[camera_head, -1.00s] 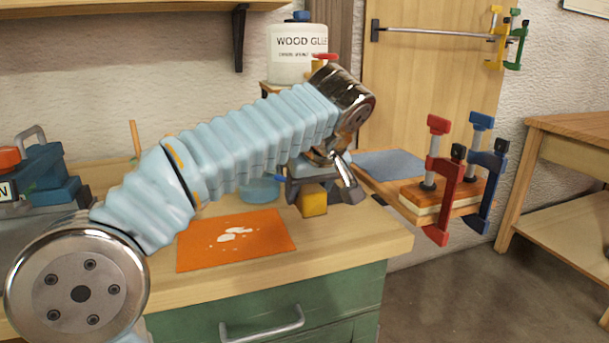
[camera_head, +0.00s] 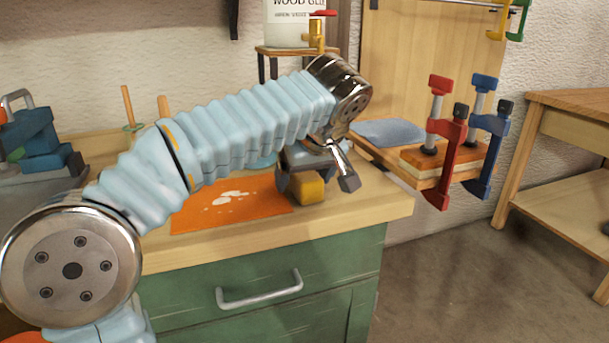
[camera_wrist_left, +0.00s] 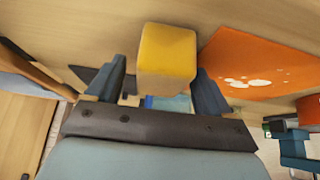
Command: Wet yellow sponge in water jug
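The yellow sponge (camera_head: 308,190) is a block between the fingers of my left gripper (camera_head: 316,184), low over the bench right of the orange sheet. The left wrist view shows the sponge (camera_wrist_left: 167,60) between the fingers (camera_wrist_left: 160,85); a narrow gap shows on one side, but it travels with the gripper, which looks shut on it. I cannot tell whether it touches the bench. A light blue round vessel (camera_head: 264,161), possibly the water jug, is mostly hidden behind my left arm. My right gripper is not in view.
The orange sheet (camera_head: 258,204) with white flakes lies on the wooden bench (camera_head: 375,198). A wood glue container (camera_head: 290,30) with a brass tap stands behind. Red and blue clamps (camera_head: 440,150) hold boards on the right.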

